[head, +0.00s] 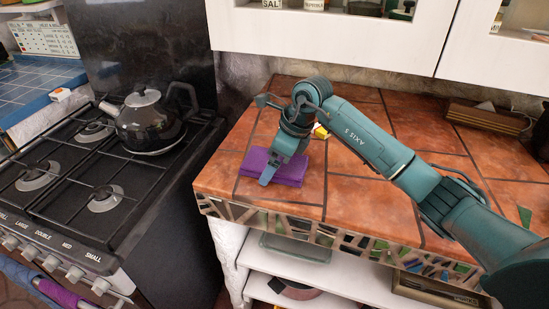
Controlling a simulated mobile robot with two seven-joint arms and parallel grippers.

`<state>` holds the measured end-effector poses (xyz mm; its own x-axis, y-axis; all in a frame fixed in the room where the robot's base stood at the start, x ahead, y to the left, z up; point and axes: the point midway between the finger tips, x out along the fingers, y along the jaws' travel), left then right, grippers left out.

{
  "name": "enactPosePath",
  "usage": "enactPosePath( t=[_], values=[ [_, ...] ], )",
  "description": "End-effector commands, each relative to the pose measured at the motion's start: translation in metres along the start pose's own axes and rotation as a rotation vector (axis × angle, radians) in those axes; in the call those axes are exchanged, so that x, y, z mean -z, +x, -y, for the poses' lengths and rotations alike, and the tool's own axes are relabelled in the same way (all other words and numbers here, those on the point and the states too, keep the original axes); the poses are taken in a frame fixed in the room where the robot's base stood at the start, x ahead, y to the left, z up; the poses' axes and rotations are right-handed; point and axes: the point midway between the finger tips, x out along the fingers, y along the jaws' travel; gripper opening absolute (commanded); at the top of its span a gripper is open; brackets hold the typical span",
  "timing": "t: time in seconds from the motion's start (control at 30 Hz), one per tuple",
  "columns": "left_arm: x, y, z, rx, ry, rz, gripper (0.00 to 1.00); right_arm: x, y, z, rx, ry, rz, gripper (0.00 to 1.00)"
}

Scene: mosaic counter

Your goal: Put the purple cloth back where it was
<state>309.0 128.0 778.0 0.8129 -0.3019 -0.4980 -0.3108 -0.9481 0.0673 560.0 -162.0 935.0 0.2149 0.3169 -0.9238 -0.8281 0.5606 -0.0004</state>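A folded purple cloth (292,177) lies flat on the terracotta-tiled counter (340,195), near its front left edge. My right gripper (268,176) comes in from the right and points down over the cloth's left part. One finger shows against the cloth; the other is hidden, so I cannot tell whether it grips the cloth or is open. My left gripper is not in view. Another purple cloth (62,294) hangs at the oven front at the lower left, beside a blue one.
A black stove (60,215) with a dark kettle (150,122) stands left of the counter. A small yellow object (321,132) lies behind my gripper. A wooden box (485,120) is at the back right. White cabinets (330,40) hang above; shelves (320,276) are below.

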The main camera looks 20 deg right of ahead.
Motion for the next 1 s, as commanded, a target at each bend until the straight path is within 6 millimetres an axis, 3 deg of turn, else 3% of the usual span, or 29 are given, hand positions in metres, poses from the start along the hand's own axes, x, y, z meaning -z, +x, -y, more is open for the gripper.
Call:
enactPosePath(
  t=[0.37,0.8,1.0],
  values=[
    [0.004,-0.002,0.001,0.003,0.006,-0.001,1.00,-0.002,-0.006,0.000,0.001,0.000,0.001,0.99],
    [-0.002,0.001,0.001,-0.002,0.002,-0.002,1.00,-0.001,-0.093,0.001,0.004,-0.001,0.001,0.99],
    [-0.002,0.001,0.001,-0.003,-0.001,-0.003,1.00,-0.002,-0.117,0.000,0.001,0.000,0.001,0.99]
  ],
)
